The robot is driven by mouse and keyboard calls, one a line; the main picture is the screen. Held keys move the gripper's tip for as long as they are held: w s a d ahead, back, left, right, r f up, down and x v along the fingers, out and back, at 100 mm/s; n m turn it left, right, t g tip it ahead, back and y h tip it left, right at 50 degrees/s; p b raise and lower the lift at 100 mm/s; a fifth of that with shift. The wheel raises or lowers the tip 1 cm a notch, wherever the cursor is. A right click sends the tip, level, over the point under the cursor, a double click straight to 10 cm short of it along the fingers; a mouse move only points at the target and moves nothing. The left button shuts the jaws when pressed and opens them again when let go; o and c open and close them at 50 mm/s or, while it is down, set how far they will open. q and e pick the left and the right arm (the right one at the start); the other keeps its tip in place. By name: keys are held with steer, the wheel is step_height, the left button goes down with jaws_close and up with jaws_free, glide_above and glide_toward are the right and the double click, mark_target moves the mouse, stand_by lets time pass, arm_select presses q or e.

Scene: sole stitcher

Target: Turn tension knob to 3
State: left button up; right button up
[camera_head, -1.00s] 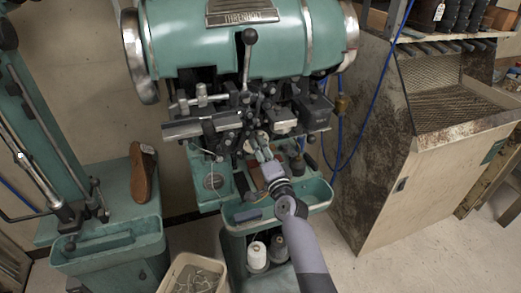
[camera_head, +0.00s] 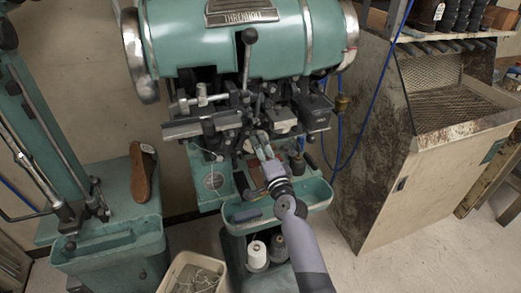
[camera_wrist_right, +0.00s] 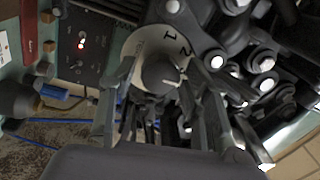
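The tension knob (camera_wrist_right: 160,74) is a dark round knob on a pale dial disc (camera_wrist_right: 137,45) marked 1 and 2 in the right wrist view. No 3 is readable there. My right gripper (camera_wrist_right: 161,84) has its two fingers apart, one on each side of the knob, with gaps between them and it. In the head view my right gripper (camera_head: 263,147) reaches up to the front of the green stitching machine (camera_head: 215,45), and I cannot make out the knob clearly there. My left gripper is not in view.
Dark linkages (camera_wrist_right: 255,75) crowd the knob's right side in the wrist view. A dirty wooden cabinet (camera_head: 375,165) stands to the right.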

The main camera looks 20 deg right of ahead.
steer(key=shift+o, duration=0.5)
steer(key=s, duration=1.2)
steer(key=shift+d+f, duration=0.15)
steer(key=shift+f, duration=0.25)
